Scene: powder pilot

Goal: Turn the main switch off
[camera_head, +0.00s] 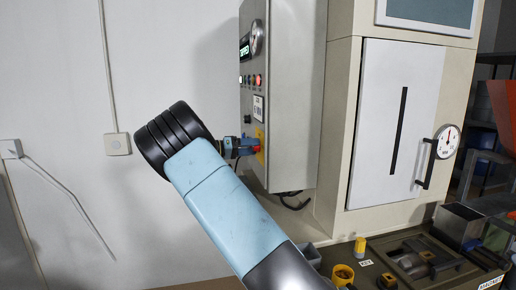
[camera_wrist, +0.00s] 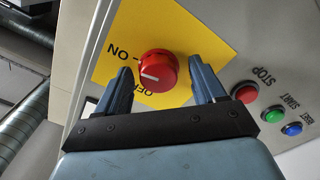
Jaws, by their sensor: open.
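The main switch is a red round knob (camera_wrist: 158,70) on a yellow plate (camera_wrist: 205,47) marked ON and OFF. A short white mark shows on the knob's face, on the side near the two labels; I cannot tell exactly which label it points at. My gripper (camera_wrist: 161,68) is open, with one finger on each side of the knob and a gap to each visible. In the head view my gripper (camera_head: 243,147) is in front of the yellow plate (camera_head: 261,157) low on the grey control cabinet (camera_head: 290,110), and hides part of the knob.
A red STOP button (camera_wrist: 246,93), a green START button (camera_wrist: 274,115) and a blue RESET button (camera_wrist: 292,129) sit beside the plate, close to my right finger. A white-doored cabinet (camera_head: 385,120) stands to the right. A bench (camera_head: 400,245) with small items lies below.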

